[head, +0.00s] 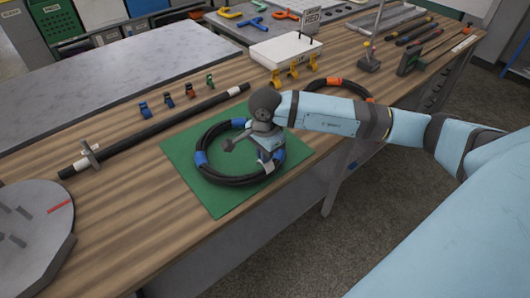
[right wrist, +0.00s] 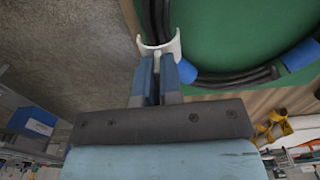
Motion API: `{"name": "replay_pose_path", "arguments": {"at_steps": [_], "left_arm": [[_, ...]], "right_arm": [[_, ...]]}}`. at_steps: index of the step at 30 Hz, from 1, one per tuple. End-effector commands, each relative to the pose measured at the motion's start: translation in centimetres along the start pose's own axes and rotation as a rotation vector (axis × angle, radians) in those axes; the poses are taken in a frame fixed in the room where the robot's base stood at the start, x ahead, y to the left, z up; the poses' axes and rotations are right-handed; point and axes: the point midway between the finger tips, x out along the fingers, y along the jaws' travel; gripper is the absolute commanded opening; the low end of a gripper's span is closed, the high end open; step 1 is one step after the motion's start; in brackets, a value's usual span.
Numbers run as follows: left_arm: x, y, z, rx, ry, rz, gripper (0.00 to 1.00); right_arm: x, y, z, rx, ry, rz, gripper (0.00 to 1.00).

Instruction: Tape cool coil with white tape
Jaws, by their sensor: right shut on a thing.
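A black hose coil with blue bands (head: 207,170) lies on a green mat (head: 222,205); part of it also shows in the right wrist view (right wrist: 215,80). My right gripper (head: 268,160) is over the coil's right side and hides part of it. In the right wrist view, my right gripper (right wrist: 157,65) is shut on a white curved tape piece (right wrist: 174,44), open like a C. The piece is close to the black hose; I cannot tell whether it touches. A little white (head: 266,168) shows under the gripper in the head view. My left gripper is not in view.
A coil with orange bands (head: 355,88) lies behind my right arm. A white box (head: 285,50) with yellow clips (head: 293,71) stands behind. A long black hose (head: 160,128) lies left, near small coloured clips. A grey round plate (head: 35,225) with pegs is at far left.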

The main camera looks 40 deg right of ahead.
Motion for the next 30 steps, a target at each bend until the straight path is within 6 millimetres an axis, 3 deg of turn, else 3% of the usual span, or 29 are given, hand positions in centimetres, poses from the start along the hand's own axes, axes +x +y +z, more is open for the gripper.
{"name": "replay_pose_path", "arguments": {"at_steps": [30], "left_arm": [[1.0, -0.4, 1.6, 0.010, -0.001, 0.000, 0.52]], "right_arm": [[2.2, 0.0, 0.0, 0.000, 0.000, 0.000, 0.00]]}}
